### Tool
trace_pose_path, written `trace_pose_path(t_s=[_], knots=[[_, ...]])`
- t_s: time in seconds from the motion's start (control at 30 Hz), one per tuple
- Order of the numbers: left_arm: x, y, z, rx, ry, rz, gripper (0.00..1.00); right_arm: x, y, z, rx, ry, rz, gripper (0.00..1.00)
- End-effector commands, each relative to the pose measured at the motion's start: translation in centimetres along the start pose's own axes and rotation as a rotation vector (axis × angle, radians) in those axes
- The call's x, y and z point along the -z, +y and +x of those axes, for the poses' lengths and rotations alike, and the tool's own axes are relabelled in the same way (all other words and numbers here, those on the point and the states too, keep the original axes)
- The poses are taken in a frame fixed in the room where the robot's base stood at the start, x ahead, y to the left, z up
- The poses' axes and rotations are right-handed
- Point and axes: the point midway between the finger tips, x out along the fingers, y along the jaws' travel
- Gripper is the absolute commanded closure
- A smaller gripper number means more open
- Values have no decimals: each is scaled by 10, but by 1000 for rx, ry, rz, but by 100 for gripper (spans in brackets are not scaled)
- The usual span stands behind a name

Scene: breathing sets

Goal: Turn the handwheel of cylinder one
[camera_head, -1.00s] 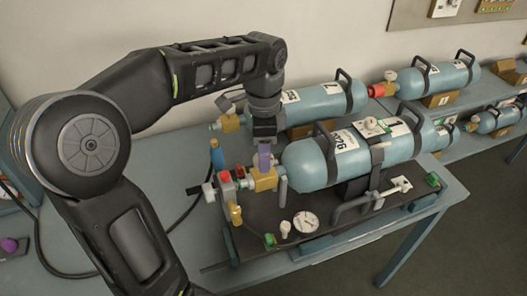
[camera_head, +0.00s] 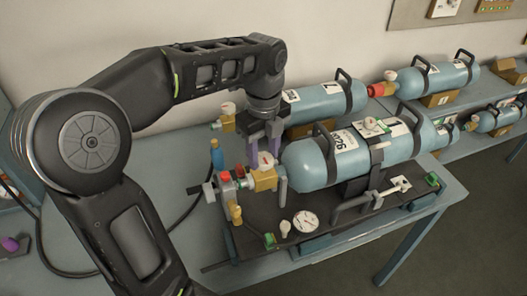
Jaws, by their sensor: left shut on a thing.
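The front pale blue cylinder (camera_head: 312,163) lies on a dark board, with a brass valve block (camera_head: 265,180) at its left end. My right gripper is not in view.
A second blue cylinder (camera_head: 322,102) lies close behind my left gripper, with its own valve (camera_head: 228,122) at its left. A pressure gauge (camera_head: 305,221) and a blue bottle-like part (camera_head: 217,155) stand near. More cylinders (camera_head: 435,78) lie on the right-hand bench.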

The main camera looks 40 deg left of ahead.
Motion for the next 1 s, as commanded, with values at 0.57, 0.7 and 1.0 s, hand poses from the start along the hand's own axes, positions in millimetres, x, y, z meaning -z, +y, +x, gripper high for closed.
trace_pose_path(t_s=[0.57, 0.7, 1.0], knots=[[0, 0, 0, 0, 1, 547, 97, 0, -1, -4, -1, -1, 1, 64], [0, 0, 0, -1, 1, 680, 97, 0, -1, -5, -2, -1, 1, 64], [0, 0, 0, -1, 2, 931, 97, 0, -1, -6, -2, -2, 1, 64]])
